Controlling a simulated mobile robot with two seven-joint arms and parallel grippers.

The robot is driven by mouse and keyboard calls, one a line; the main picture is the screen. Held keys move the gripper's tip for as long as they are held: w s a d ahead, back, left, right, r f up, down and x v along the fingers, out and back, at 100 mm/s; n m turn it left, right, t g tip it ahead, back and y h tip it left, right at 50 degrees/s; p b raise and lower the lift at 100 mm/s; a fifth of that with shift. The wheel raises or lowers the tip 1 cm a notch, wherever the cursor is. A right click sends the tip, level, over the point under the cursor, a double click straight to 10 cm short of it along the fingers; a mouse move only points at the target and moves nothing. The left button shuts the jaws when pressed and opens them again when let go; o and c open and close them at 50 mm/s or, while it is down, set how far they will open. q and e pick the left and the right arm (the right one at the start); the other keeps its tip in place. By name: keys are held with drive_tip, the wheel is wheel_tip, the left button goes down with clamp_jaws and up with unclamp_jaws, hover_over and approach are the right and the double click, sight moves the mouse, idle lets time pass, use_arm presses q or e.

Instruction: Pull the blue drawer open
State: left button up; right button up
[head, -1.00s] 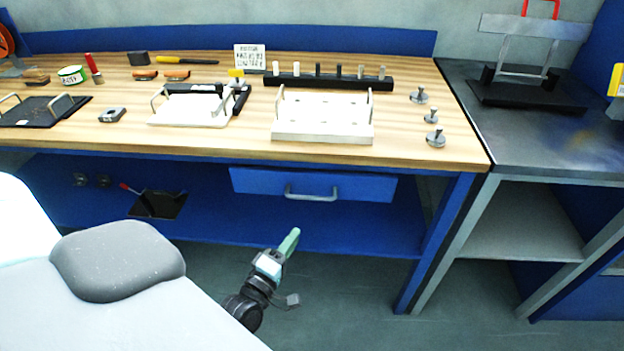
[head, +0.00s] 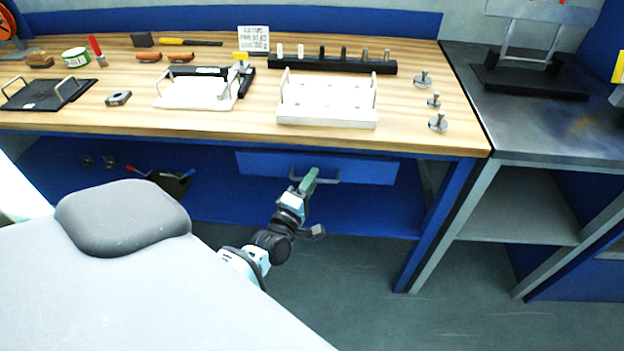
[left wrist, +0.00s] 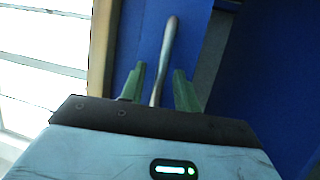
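The blue drawer (head: 365,169) sits under the wooden worktop, and its front looks flush with the bench frame. Its grey bar handle (head: 328,180) shows at the middle of the front. My left gripper (head: 309,180) is at the handle, covering part of it. In the left wrist view the green fingers (left wrist: 158,85) are apart, and the handle (left wrist: 167,45) runs lengthwise between them. A gap shows on the right side of the handle; contact on the left side cannot be told. My right gripper is not in view.
The wooden worktop (head: 420,140) above the drawer carries a white tray (head: 327,118), a black peg rack (head: 340,64) and several metal knobs. A blue lower shelf (head: 370,215) lies below the drawer. A blue table leg (head: 437,222) stands to the right. Open floor lies in front.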

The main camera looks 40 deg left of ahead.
use_arm(q)
drive_tip(key=shift+w, duration=0.35)
clamp_jaws()
drive_tip(key=shift+s, duration=0.1)
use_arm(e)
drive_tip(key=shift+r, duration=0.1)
